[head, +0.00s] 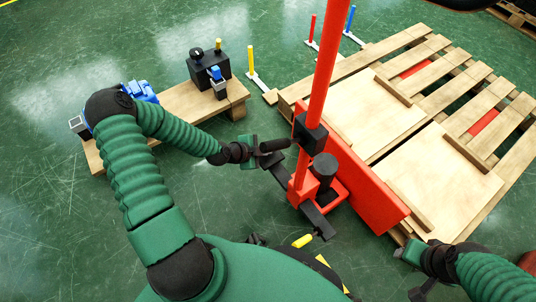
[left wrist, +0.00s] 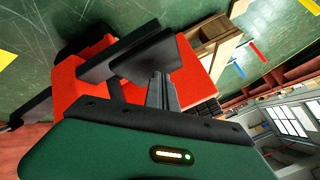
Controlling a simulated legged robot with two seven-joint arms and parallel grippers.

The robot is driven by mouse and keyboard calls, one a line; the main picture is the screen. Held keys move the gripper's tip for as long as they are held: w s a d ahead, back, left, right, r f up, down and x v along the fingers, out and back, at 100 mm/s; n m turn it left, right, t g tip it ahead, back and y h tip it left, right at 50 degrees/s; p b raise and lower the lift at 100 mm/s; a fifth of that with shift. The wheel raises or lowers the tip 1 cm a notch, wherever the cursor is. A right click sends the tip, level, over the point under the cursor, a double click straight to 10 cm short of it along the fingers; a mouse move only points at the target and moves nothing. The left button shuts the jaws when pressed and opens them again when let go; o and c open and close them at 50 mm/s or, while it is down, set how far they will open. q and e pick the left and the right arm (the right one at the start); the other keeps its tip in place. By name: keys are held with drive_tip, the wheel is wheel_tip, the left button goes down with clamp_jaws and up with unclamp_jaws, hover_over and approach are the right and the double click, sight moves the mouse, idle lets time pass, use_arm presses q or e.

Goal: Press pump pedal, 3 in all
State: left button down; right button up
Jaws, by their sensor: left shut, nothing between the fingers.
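A red pallet jack (head: 365,185) stands at the pallet with its red handle (head: 322,75) rising. At its base are a black pump cylinder (head: 324,168) and a dark bar, which looks like the pump pedal (head: 318,222). My left gripper (head: 280,150) is shut and empty, beside the pump, above the bar's left end. I cannot tell whether it touches. In the left wrist view, red jack parts (left wrist: 85,75) and dark bars lie close to the gripper (left wrist: 162,85). My right gripper (head: 418,270) is low at the right, apart from the jack; its fingers are unclear.
A wooden pallet (head: 440,85) with flat boards lies behind the jack. A low wooden bench (head: 185,105) at the left carries a black box (head: 208,66) and blue items. Colored posts stand on the green floor. Floor between bench and jack is mostly open.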

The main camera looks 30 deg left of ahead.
use_arm(q)
drive_tip(key=shift+f+b, duration=0.9)
drive_tip(key=shift+f, duration=0.6)
idle(0.9)
drive_tip(key=shift+r+p, duration=2)
wheel_tip(320, 180, up, 5)
drive_tip(key=p, duration=0.5)
drive_tip(key=shift+r, duration=0.1)
